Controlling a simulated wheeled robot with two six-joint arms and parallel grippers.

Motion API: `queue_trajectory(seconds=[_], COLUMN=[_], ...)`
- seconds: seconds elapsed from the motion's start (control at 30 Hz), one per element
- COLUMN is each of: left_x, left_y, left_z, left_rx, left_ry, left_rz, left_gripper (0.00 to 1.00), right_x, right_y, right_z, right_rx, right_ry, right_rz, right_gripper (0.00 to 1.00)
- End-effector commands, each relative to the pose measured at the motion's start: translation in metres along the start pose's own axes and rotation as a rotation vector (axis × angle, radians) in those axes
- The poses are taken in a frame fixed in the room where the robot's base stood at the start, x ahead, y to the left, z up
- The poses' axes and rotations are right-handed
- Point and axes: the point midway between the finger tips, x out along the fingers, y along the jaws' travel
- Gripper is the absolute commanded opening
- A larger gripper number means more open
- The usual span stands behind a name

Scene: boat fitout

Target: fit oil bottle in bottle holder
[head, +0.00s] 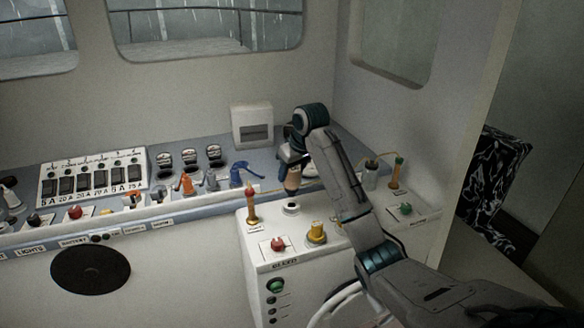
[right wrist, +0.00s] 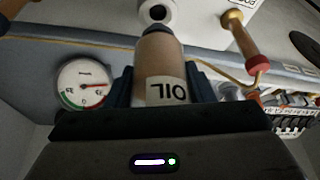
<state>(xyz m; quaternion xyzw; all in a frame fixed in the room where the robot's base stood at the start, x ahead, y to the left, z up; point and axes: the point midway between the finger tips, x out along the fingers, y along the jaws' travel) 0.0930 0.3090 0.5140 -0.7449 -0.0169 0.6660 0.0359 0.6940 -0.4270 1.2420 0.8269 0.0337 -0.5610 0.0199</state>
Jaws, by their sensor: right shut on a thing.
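The oil bottle (right wrist: 160,72) is tan with a white label reading OIL, upside down in the right wrist view. My right gripper (right wrist: 160,92) is shut on it, with a dark finger on each side. In the head view the bottle (head: 292,182) hangs below the right gripper (head: 291,164), over the white console. A white ring with a dark opening (head: 291,207), which looks like the bottle holder, lies just below the bottle, apart from it. The ring also shows beyond the bottle's far end in the right wrist view (right wrist: 155,11). My left gripper is not in view.
On the console (head: 262,258), a red knob (head: 278,244), a yellow knob (head: 316,233) and a wooden-handled lever (head: 252,206) stand near the ring. A grey canister (head: 371,175) and a green-topped handle (head: 397,172) stand to the right. A gauge (right wrist: 84,85) shows behind.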

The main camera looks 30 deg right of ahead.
Motion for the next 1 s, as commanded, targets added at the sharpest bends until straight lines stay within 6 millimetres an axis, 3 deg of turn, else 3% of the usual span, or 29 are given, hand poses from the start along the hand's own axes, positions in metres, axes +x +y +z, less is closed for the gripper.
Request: queue_trajectory(seconds=[0.4,1.0], left_x=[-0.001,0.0], left_y=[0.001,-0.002], left_z=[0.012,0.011], left_rx=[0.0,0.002], left_ry=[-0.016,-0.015], left_rz=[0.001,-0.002], left_gripper=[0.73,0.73], right_x=[0.015,0.037], right_y=[0.0,0.0], right_z=[0.006,0.015], right_rx=[0.0,0.0], right_ry=[0.0,0.001], right_rz=[0.0,0.0], right_gripper=[0.17,0.17])
